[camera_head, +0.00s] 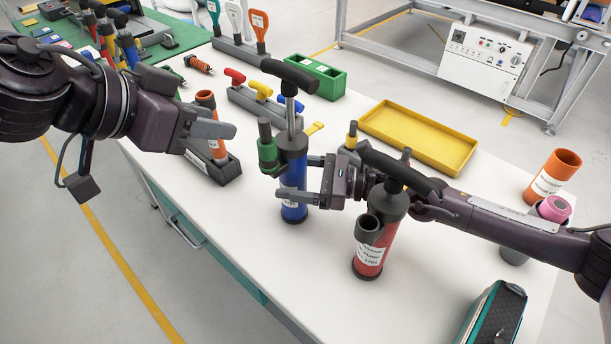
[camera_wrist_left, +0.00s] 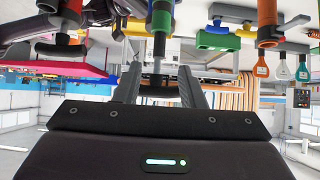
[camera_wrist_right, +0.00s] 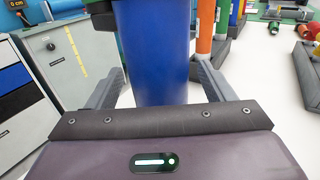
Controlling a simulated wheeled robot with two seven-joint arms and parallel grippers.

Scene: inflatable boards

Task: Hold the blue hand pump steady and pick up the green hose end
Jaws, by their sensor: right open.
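The blue hand pump (camera_head: 294,200) stands upright on the white table, with a black T-handle (camera_head: 290,76) on top. The green hose end (camera_head: 267,154) sits at its left side, upright beside the barrel. My right gripper (camera_head: 312,176) is open at the barrel's right side. In the right wrist view the blue barrel (camera_wrist_right: 152,50) stands between its fingers, with no grip visible. My left gripper (camera_head: 222,135) is open and empty, left of the hose end and apart from it. The left wrist view is upside down and shows the green part (camera_wrist_left: 160,20) beyond the fingers.
A red pump (camera_head: 369,258) stands close in front of my right forearm. An orange tube (camera_head: 207,105) in a dark holder stands near my left gripper. A yellow tray (camera_head: 420,134), a green block (camera_head: 318,78) and a row of coloured handles (camera_head: 262,90) lie behind.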

